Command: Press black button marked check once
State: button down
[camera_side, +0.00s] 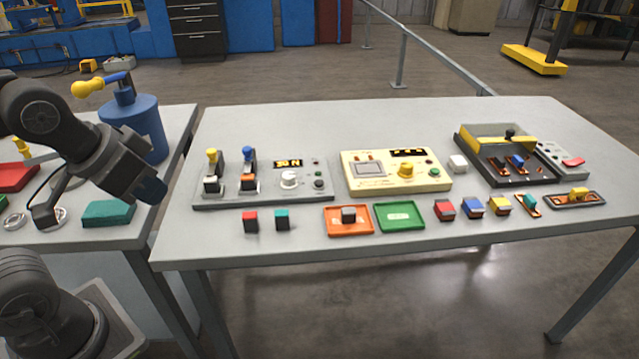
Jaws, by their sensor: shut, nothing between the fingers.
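A grey panel (225,204) lies at the left of the long table. It carries two upright stands, one topped yellow and one blue, a small lit display, a white knob (289,179) and, right of the knob, a small dark round button (319,184). Any label beside this button is too small to read, so I cannot tell whether it says check. My gripper (153,190) is at the left, over the gap between the two tables, shut and empty. It is well left of the panel and touches none of its controls.
A cream panel (360,186) with a yellow knob stands right of the grey one. A black tray device (505,178) is farther right. Orange (335,229) and green (400,225) trays and several small blocks line the front. A blue canister (140,125) stands behind my gripper.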

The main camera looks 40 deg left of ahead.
dwell(0.3)
jog(key=n+t+h, duration=0.2)
jog(key=n+h, duration=0.4)
jog(key=n, duration=1.3)
send_over(319, 184)
notch_tip(319, 184, down, 10)
jog(key=shift+a, duration=0.1)
jog(key=shift+f, duration=4.35)
jog(key=shift+f, duration=0.15)
